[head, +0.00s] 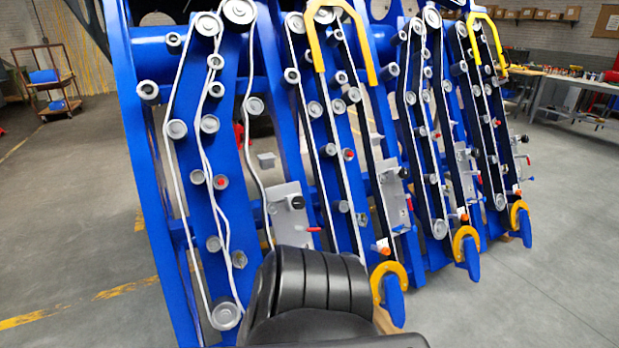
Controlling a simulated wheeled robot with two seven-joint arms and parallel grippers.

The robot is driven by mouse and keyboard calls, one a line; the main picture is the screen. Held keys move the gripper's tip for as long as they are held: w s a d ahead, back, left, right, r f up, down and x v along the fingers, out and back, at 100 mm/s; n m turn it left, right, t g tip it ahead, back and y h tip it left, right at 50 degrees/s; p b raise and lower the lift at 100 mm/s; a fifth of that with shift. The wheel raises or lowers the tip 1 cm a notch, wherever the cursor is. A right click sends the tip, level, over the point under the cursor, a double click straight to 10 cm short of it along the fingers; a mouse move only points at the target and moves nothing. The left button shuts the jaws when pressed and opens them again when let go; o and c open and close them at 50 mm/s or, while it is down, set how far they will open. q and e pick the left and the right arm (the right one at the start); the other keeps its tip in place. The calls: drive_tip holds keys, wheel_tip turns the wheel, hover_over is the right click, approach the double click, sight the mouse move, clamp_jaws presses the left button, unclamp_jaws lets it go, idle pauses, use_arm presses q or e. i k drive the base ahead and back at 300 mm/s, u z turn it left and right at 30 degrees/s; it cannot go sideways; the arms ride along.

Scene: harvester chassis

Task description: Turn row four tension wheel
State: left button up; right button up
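A blue harvester chassis (226,150) fills the middle of the head view, with several slanted rows of grey wheels and belts. The far-right row (484,110) has grey rollers, a belt, a yellow bracket (490,25) at its top and a yellow curved guard (517,212) at its foot. Small wheels and knobs sit along this row, including a red-centred one (494,122); I cannot tell which is the tension wheel. Neither my left nor my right gripper is in view.
The left row (200,150) has slack white belts. Yellow guards (388,276) and (465,240) stick out at the chassis foot. A workbench (570,95) with tools stands at the back right, a cart (50,85) at the back left. Grey floor (560,250) at right is clear.

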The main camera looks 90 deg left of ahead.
sight(298, 202)
drive_tip(key=u, duration=0.85)
drive_tip(key=i, duration=1.05)
drive_tip(key=u, duration=1.2)
